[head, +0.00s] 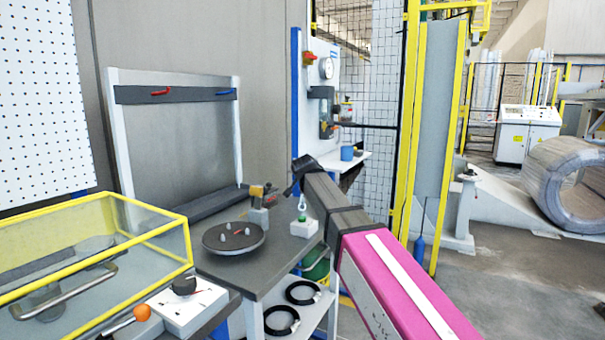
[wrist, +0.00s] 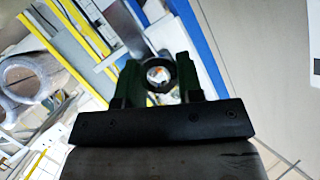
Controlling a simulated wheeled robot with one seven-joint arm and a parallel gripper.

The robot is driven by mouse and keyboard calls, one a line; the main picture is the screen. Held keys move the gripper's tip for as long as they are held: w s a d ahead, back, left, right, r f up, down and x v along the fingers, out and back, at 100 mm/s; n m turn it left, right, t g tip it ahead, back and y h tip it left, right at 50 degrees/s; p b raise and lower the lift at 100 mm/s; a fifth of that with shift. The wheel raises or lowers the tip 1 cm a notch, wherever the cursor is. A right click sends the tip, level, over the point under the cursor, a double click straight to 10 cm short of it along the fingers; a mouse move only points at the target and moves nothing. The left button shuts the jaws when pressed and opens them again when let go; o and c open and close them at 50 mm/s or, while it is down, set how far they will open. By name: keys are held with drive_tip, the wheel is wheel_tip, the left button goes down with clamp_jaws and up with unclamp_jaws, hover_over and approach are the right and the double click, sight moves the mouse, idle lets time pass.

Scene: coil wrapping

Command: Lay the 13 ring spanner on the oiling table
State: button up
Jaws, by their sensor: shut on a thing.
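My gripper (wrist: 159,80) shows in the wrist view with its two green fingers closed on a dark ring-shaped end, which I take for the 13 ring spanner (wrist: 159,88). The rest of the spanner is hidden. In the head view, the dark end of my arm is above the right back part of a grey-topped table (head: 258,277); the fingers and spanner cannot be made out there. No label shows which surface is the oiling table; this grey table is a likely one.
The table carries a round dark plate (head: 233,237), a small vice-like tool (head: 259,206) and a white block (head: 304,229) with a green-and-blue upright piece. A yellow-edged clear box (head: 100,240) stands left. A wall shelf with a blue cup (head: 347,153) is behind.

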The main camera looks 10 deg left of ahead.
drive_tip(key=shift+f, duration=0.1)
drive_tip(key=o, duration=1.1)
drive_tip(key=v, duration=1.2)
drive_tip(key=shift+s, duration=0.1)
